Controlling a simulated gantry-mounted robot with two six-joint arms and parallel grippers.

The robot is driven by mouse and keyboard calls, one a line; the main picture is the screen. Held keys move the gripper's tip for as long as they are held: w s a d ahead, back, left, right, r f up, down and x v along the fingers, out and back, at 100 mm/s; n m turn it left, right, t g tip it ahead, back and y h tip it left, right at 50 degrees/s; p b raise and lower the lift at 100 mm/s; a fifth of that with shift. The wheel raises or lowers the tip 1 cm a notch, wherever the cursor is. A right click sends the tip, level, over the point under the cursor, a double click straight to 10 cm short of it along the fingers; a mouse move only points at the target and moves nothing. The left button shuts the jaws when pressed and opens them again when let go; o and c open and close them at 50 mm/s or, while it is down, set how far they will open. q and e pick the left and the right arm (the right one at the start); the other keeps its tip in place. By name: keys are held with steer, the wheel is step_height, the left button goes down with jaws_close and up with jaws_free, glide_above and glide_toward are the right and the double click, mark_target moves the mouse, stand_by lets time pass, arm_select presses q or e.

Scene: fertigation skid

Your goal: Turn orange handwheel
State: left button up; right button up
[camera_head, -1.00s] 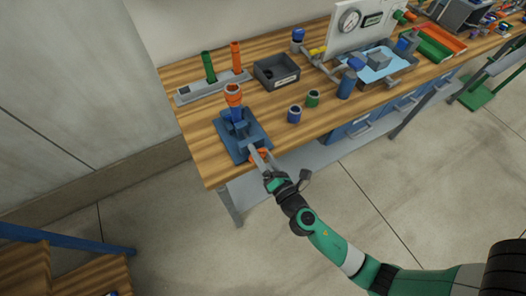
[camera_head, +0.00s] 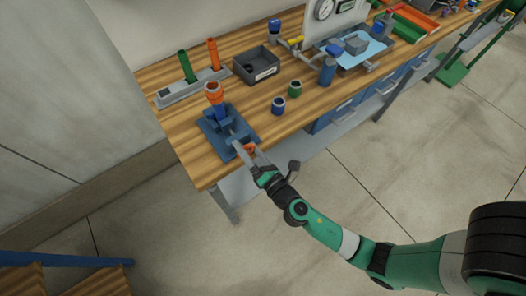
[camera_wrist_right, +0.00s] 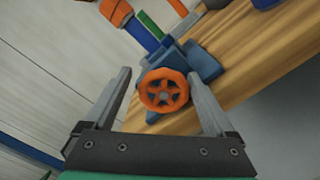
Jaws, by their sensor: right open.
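The orange handwheel (camera_wrist_right: 163,91) is a spoked ring on the front of a blue vise (camera_head: 226,132) at the near left end of the bench. In the head view only part of the handwheel (camera_head: 250,148) shows between my fingers. My right gripper (camera_head: 246,150) is open at the wheel. In the right wrist view, the open right gripper (camera_wrist_right: 158,76) has one finger on each side of the wheel, with visible gaps. A blue piece with an orange ring on top (camera_head: 214,92) stands upright in the vise. My left gripper is not in view.
A grey rack (camera_head: 188,90) with a green and an orange tube stands behind the vise. A dark bin (camera_head: 257,65), a blue cup (camera_head: 279,105) and a green cup (camera_head: 295,88) are to its right. Open floor lies in front of the bench.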

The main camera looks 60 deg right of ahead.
steer(key=shift+s+a+f, duration=0.25)
steer(key=shift+s+f, duration=0.05)
steer(key=shift+s, duration=0.05)
steer(key=v, duration=0.4)
steer(key=shift+s+a, duration=0.2)
steer(key=shift+s, duration=0.2)
steer(key=b, duration=0.2)
glide_toward(248, 151)
steer(key=shift+s, duration=1.15)
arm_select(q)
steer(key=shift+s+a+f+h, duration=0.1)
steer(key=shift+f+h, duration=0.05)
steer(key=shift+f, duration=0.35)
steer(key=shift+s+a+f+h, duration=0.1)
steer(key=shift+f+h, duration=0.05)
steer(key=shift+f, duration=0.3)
arm_select(e)
steer(key=shift+s+a+r, duration=0.25)
steer(key=shift+s+a, duration=0.1)
steer(key=shift+a, duration=0.15)
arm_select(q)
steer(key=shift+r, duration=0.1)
